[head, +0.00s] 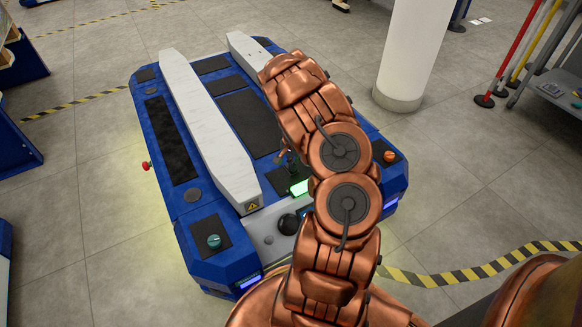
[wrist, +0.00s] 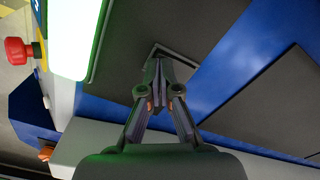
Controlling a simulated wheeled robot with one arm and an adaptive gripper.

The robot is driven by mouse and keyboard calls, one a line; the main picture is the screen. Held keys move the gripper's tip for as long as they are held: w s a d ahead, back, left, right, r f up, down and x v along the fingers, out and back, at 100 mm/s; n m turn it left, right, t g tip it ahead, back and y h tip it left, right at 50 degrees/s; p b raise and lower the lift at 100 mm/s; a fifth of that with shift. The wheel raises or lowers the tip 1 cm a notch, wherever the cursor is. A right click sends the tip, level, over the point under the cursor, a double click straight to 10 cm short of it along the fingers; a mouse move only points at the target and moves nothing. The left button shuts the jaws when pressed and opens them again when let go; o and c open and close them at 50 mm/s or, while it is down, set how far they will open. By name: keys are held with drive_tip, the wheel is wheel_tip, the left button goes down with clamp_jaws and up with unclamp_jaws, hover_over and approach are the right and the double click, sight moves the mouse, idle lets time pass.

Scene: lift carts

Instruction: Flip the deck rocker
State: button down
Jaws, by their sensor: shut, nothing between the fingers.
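The blue lift cart (head: 188,214) stands in front of me with two pale raised bars on top. In the wrist view, my gripper (wrist: 158,82) is shut and empty, with its fingertips together over a dark deck panel (wrist: 118,62). A small square fitting with a light rim (wrist: 178,52) shows right at the tips, perhaps the deck rocker. The fingers cover most of it, so its tilt and any contact cannot be told. In the head view, my arm covers much of the cart's right side, and my gripper (head: 290,158) shows only as a small dark shape.
A lit green panel (head: 299,187) lies close to my gripper; it also shows in the wrist view (wrist: 80,35). A teal knob (head: 214,241) and an orange knob (head: 390,157) sit at the cart's corners. A white pillar (head: 412,55) stands behind right.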

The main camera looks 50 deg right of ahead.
idle(0.3)
drive_tip(key=shift+r+p, duration=1.15)
drive_tip(key=shift+r, duration=2.25)
